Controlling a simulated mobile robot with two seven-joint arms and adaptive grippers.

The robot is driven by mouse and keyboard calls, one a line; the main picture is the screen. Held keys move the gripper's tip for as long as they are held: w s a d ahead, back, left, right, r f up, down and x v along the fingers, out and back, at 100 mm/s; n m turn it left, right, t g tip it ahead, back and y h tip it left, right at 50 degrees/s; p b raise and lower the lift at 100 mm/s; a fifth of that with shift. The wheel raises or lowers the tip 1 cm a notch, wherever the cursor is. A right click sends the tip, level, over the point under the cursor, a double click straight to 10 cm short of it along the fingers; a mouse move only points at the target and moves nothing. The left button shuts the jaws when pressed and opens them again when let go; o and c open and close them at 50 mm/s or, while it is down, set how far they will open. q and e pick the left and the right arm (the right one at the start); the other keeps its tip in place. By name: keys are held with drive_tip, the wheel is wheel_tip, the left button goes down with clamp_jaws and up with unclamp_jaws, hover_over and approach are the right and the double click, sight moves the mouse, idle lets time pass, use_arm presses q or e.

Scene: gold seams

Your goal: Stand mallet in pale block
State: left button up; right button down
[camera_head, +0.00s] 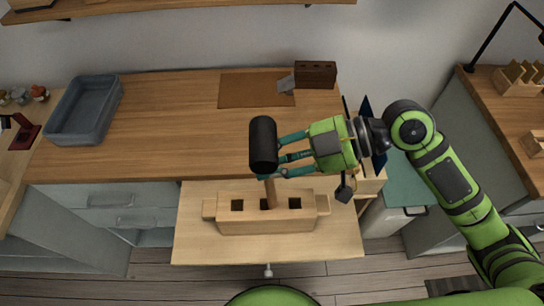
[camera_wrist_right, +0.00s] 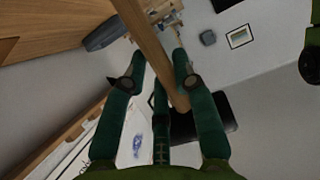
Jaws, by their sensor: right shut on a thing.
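The mallet has a black cylindrical head (camera_head: 263,142) and a pale wooden handle (camera_head: 271,193). It stands roughly upright, head up, over the pale block (camera_head: 266,225). The block has three square holes in its top. The handle's lower end meets the middle hole; I cannot tell how deep it goes. My right gripper (camera_head: 275,165) comes from the right with teal fingers shut on the handle just below the head. In the right wrist view the handle (camera_wrist_right: 152,50) runs between the fingers, with the dark head (camera_wrist_right: 212,122) behind them. My left gripper is not in view.
The block sits on a lower pale board (camera_head: 200,245) in front of the wooden counter (camera_head: 180,120). A grey bin (camera_head: 84,110) stands at the left. A brown mat (camera_head: 245,92) and a dark brown holed block (camera_head: 315,74) lie at the back. The counter's middle is clear.

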drive_tip(key=shift+f+b, duration=1.8)
drive_tip(key=shift+f, duration=0.4)
drive_tip(key=c, duration=0.9)
unclamp_jaws()
drive_tip(key=v, duration=0.9)
